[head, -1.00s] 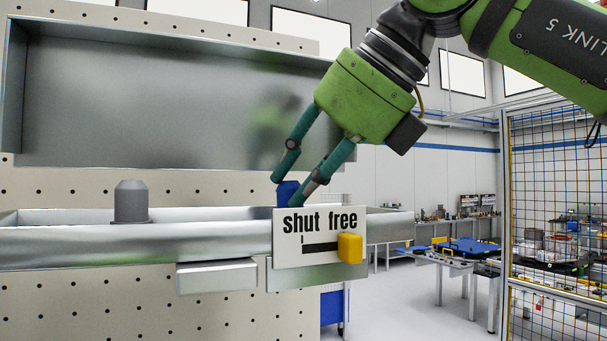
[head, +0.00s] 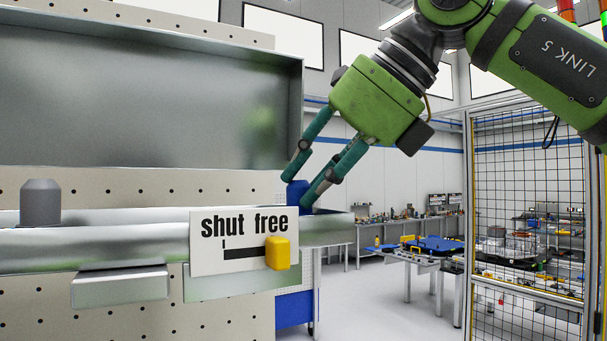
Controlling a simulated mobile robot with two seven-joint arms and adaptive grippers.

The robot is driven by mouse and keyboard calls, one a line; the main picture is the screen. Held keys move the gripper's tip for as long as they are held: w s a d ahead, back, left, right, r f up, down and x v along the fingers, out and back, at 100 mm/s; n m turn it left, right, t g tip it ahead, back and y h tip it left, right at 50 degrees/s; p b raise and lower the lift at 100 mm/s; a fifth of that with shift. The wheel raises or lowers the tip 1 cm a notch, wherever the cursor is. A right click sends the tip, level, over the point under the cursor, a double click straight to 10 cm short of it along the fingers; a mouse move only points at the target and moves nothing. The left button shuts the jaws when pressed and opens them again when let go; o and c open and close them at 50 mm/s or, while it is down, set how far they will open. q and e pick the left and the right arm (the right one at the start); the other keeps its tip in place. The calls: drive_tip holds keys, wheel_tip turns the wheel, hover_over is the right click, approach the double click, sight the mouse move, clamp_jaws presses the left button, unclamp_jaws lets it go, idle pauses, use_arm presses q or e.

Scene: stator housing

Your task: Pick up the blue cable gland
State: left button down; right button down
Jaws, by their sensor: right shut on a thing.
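The blue cable gland (head: 297,194) is at the right part of the long metal tray (head: 335,229), just above the right end of the sign. My right gripper (head: 299,190) comes down from the upper right, with its two teal fingers shut on the gland. The gland's lower end is hidden behind the tray's front rim and sign, so I cannot tell whether it touches the tray floor. My left gripper is out of view.
A grey gland (head: 41,203) stands in the tray at the left. A "shut free" sign (head: 215,254) with a yellow slider (head: 278,252) at its "free" end is on the tray front. A metal bin (head: 150,95) hangs above. A mesh fence (head: 530,200) stands at the right.

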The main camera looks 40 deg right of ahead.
drive_tip(key=shift+a, duration=0.1)
drive_tip(key=c, duration=0.9)
unclamp_jaws()
drive_tip(key=shift+s+r, duration=0.3)
drive_tip(key=shift+r, duration=0.1)
drive_tip(key=shift+v, duration=5.35)
drive_tip(key=shift+s, duration=0.25)
